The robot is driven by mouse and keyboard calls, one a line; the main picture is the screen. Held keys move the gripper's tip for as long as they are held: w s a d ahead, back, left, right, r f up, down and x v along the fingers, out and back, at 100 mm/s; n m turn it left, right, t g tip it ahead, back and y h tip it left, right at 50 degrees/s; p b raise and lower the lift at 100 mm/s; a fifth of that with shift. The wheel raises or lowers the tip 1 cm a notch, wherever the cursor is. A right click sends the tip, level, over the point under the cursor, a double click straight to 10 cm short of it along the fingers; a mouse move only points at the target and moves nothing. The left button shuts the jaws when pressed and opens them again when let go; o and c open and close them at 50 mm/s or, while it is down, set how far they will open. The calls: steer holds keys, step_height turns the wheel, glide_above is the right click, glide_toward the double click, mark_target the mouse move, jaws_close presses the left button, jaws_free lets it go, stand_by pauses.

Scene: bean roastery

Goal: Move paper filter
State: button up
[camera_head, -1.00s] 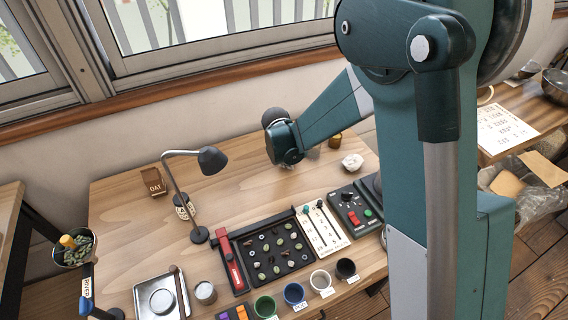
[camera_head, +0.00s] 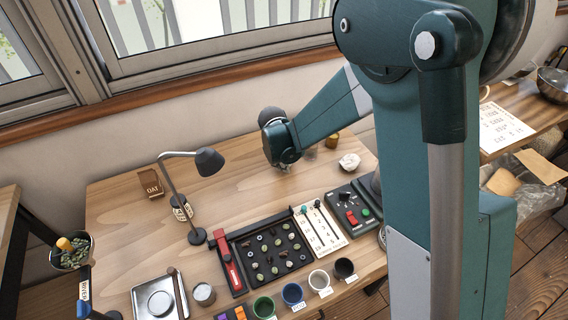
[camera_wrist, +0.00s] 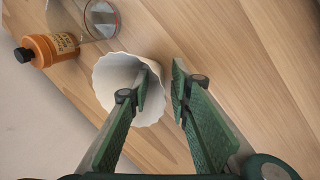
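The paper filter (camera_wrist: 104,78) is a white, fluted, open cup standing on the wooden table in the wrist view. My gripper (camera_wrist: 160,92) is open, with a clear gap between its green-padded fingers. The left finger overlaps the filter's opening and right rim in the picture. The right finger is just to the right of the filter. I cannot tell whether either finger touches it. In the head view my gripper (camera_head: 284,165) is low over the back of the table, and the filter cannot be made out there.
An orange bottle with a black cap (camera_wrist: 40,50) and a clear glass (camera_wrist: 98,18) are close beside the filter. A white lumpy object (camera_head: 349,161) lies right of my gripper. A lamp (camera_head: 208,162) and a black bean tray (camera_head: 244,270) stand nearer the front.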

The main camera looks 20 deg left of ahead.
steer(key=v, duration=1.1)
steer(key=shift+r, duration=0.15)
stand_by(0.3)
steer(key=shift+r, duration=0.1)
steer(key=s+d+r+m, duration=0.25)
steer(key=d+r, duration=0.25)
steer(key=d, duration=0.4)
steer(key=s+d+r+m+t, duration=0.1)
steer(key=d+r+m, duration=0.3)
steer(key=d, duration=0.5)
steer(key=s+d+r+m, duration=0.1)
steer(key=s+d+r, duration=0.1)
steer(key=d+r, duration=0.55)
steer(key=s+d+m+t, duration=0.1)
steer(key=s+d+m, duration=0.4)
steer(key=s+d, duration=0.4)
steer(key=s+d+m+t, duration=0.1)
steer(key=s+d+m, duration=0.4)
steer(key=s+d, duration=0.4)
steer(key=d, duration=0.5)
steer(key=shift+s, duration=0.3)
